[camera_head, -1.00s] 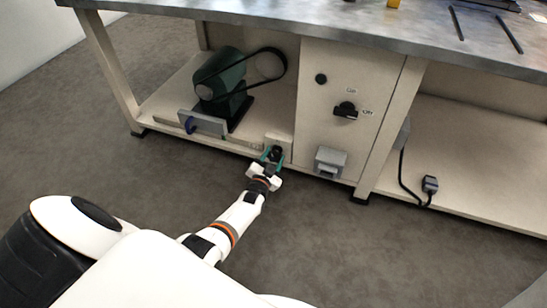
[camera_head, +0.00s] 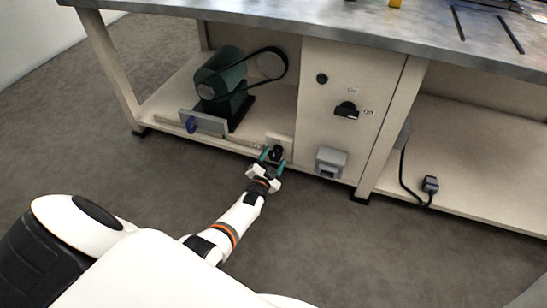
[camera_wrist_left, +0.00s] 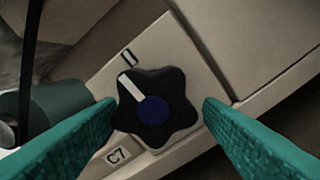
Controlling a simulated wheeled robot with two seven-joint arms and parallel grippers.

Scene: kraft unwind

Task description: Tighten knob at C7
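The C7 knob (camera_wrist_left: 154,108) is black and star-shaped, with a blue centre and a white pointer line. In the left wrist view it sits on a pale block, with a C7 label (camera_wrist_left: 117,155) at its lower left. The white line points up and left, a little left of a small mark (camera_wrist_left: 129,57) on the block. My left gripper (camera_wrist_left: 161,117) is open, its teal fingers on either side of the knob with gaps showing. In the head view the left gripper (camera_head: 272,161) is at the small dark knob (camera_head: 276,152) on the bench's low front rail. My right gripper is not in view.
A green motor with a belt (camera_head: 222,77) stands on the lower shelf. A panel with a black switch (camera_head: 346,109) and a grey box (camera_head: 331,161) are to the right. A cable with a plug (camera_head: 430,184) lies further right. The floor in front is clear.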

